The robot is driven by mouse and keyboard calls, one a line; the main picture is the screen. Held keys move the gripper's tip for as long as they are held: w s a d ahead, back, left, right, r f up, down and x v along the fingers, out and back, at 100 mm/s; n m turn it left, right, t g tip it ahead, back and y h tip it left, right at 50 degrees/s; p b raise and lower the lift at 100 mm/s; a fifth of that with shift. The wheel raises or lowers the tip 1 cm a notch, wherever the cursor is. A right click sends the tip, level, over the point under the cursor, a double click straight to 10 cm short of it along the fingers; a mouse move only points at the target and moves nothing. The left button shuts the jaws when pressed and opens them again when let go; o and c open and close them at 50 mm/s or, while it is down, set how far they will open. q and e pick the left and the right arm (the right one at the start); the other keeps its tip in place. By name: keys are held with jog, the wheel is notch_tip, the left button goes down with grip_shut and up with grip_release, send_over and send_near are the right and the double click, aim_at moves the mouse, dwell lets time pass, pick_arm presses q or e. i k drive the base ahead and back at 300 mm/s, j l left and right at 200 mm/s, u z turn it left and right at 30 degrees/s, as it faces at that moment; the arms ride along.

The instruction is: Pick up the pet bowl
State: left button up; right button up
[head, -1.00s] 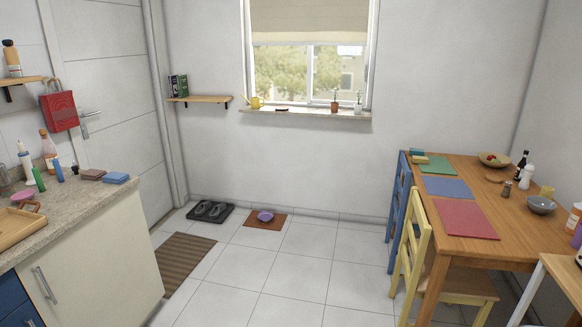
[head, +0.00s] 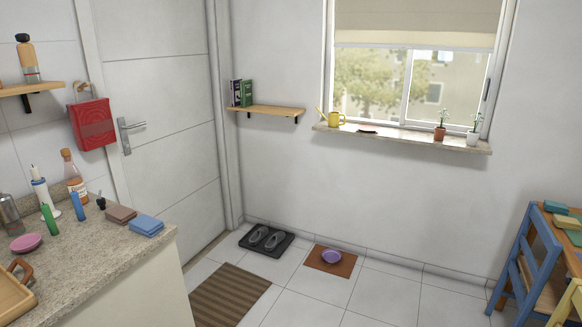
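The pet bowl (head: 331,256) is a small purple bowl. It sits on a brown mat (head: 344,267) on the tiled floor near the back wall, below the window. Nothing covers it. Neither of my grippers shows in the head view.
A black tray with shoes (head: 266,240) lies left of the bowl's mat, and a striped brown rug (head: 228,296) lies nearer. The counter (head: 92,262) stands at the left. A blue chair (head: 527,262) stands by the table at the right. The white floor between is clear.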

aim_at(330, 256)
jog(key=i, duration=2.3)
